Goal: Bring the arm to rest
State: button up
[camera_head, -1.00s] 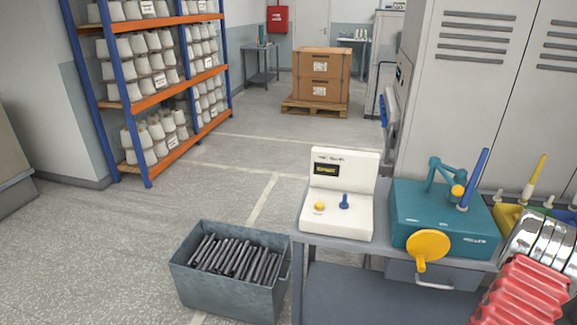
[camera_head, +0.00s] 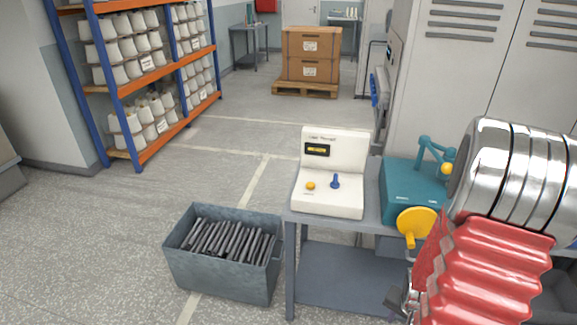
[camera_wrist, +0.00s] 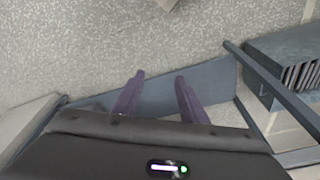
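My gripper (camera_wrist: 159,76) shows in the wrist view with two purple fingers spread apart and nothing between them. Behind the fingers are the grey-blue lower shelf of the table and the speckled floor. In the head view my arm, with red bellows and chrome rings, fills the lower right. A small dark and metallic part shows at its lower left edge, and I cannot make out the fingers there.
A grey table (camera_head: 290,228) carries a white device (camera_head: 330,200) and a teal machine (camera_head: 400,185) with a yellow crank, partly hidden by my arm. A metal bin (camera_head: 215,275) of dark bars stands left of it. Floor on the left is clear.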

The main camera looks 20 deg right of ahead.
jog(key=w+a+r+n+t+y, duration=0.1)
jog(key=a+r+n, duration=0.5)
jog(key=a+r, duration=0.8)
jog(key=w+a+r+n+t, duration=0.1)
jog(key=a+r+n+t, duration=0.2)
jog(key=a+r, duration=1.1)
notch_tip(320, 180, up, 5)
jog(key=n, duration=0.2)
jog(key=shift+a+n+y, duration=0.35)
jog(key=shift+n+y, duration=0.05)
